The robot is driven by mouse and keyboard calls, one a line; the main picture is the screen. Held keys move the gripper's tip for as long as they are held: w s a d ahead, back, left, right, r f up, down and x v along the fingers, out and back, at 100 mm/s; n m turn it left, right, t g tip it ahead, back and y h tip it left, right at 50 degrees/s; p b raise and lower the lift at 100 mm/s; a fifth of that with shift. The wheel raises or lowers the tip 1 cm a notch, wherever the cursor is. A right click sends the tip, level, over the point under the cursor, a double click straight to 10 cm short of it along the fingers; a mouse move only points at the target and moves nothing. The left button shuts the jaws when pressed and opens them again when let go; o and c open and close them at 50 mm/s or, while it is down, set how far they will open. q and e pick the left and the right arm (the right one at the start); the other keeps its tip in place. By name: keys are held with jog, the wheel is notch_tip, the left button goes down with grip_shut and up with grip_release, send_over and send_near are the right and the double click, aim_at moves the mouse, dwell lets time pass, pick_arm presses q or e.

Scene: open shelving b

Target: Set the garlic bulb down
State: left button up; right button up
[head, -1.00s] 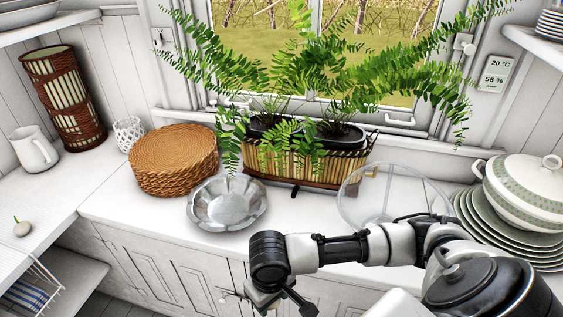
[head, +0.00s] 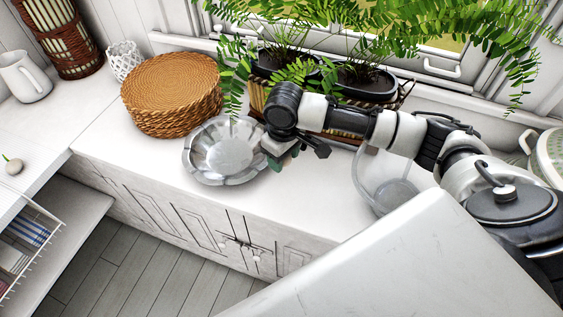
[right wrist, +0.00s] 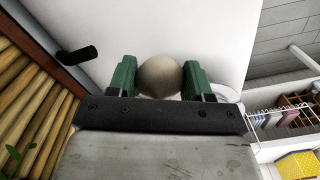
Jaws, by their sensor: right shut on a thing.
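My right gripper (head: 281,160) is over the white counter (head: 310,205), just right of the scalloped metal bowl (head: 222,152) in the head view. In the right wrist view its green fingers (right wrist: 160,78) are shut on a round, beige garlic bulb (right wrist: 159,75), with the white counter behind it. The arm hides the bulb in the head view. I cannot tell how far the bulb is above the counter. My left gripper is not in view.
A planter with ferns (head: 330,75) stands behind my right arm, and its slatted side (right wrist: 30,95) is close in the wrist view. Woven placemats (head: 172,92) are stacked left of the bowl. A clear glass dish (head: 392,190) is to the right. A small pale bulb (head: 13,166) lies far left.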

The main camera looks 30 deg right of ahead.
jog(key=shift+w+d+f, duration=0.1)
jog(key=shift+w+f, duration=0.25)
jog(key=shift+w, duration=0.2)
jog(key=shift+f, duration=0.35)
notch_tip(320, 180, down, 2)
jog(key=shift+f, duration=0.6)
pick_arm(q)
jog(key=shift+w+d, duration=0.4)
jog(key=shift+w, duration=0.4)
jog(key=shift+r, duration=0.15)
pick_arm(e)
jog(key=shift+f, duration=0.1)
jog(key=o, duration=0.9)
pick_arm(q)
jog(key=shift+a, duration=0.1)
